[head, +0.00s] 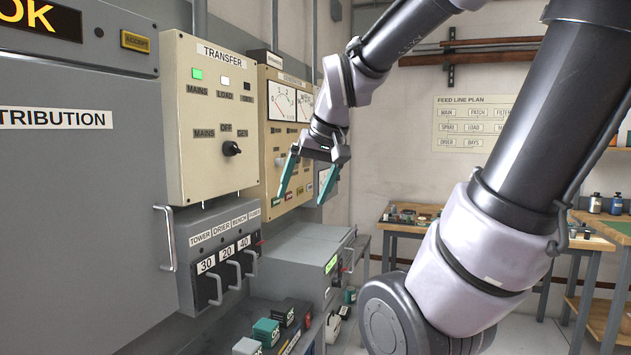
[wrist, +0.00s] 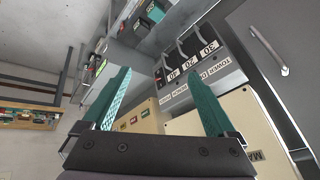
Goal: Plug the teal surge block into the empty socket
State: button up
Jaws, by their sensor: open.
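A teal block (head: 266,331) with a pale label stands on the low dark shelf at the bottom of the head view, between a pale grey block (head: 247,346) and a dark, green-marked block (head: 283,313). A small teal block, likely the same one, shows at the top of the wrist view (wrist: 155,12). My gripper (head: 302,198) is open and empty, with its teal fingers apart in the air in front of the panels, above and away from the blocks. The fingers also frame the lower wrist view (wrist: 158,78). I cannot pick out the empty socket in either view.
The transfer panel (head: 212,115) and the fuse unit (head: 220,262) with pull handles stick out at left. A grey cabinet handle (head: 166,238) also protrudes. A grey box (head: 310,250) with a green display stands below my gripper. A workbench (head: 405,222) is at the back right.

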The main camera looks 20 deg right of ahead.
jog(key=s, duration=0.1)
jog(key=s+r+m+t, duration=0.1)
jog(key=s, duration=0.1)
jog(key=s+r+m, duration=0.1)
jog(key=s, duration=0.1)
jog(key=shift+d+r, duration=0.15)
jog(key=shift+r, duration=0.05)
dwell(2.0)
